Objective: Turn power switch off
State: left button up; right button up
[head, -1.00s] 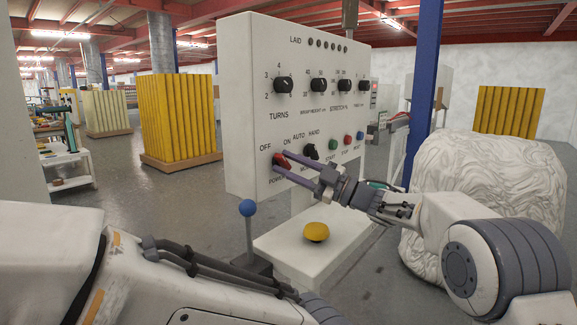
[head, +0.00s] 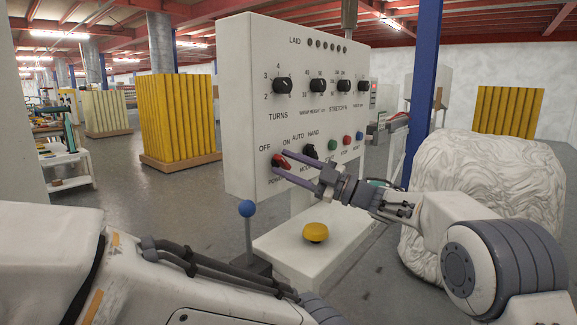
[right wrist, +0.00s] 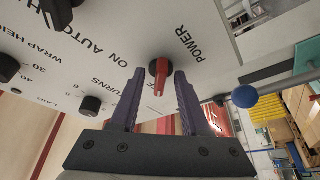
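The red power switch (head: 281,161) is at the lower left of the white control panel's face, with OFF printed above to its left and ON to its right. It also shows in the right wrist view (right wrist: 159,75), its red handle pointing toward my gripper. My right gripper (head: 291,160) is in front of the switch. In the right wrist view its two purple fingers (right wrist: 160,82) are open, one on each side of the handle, with visible gaps. I cannot tell for sure whether the handle stands at ON or OFF. My left gripper is out of view; only my left arm shows.
The white panel (head: 240,90) carries several black knobs and, right of the switch, a black mode selector (head: 310,151) and small coloured buttons. A yellow button (head: 316,232) sits on a white base below. A blue-balled lever (head: 247,208) stands left. A white wrapped bale (head: 500,185) is at right.

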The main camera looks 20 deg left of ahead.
jog(key=v, duration=1)
jog(key=shift+d, duration=0.25)
jog(key=shift+f, duration=0.1)
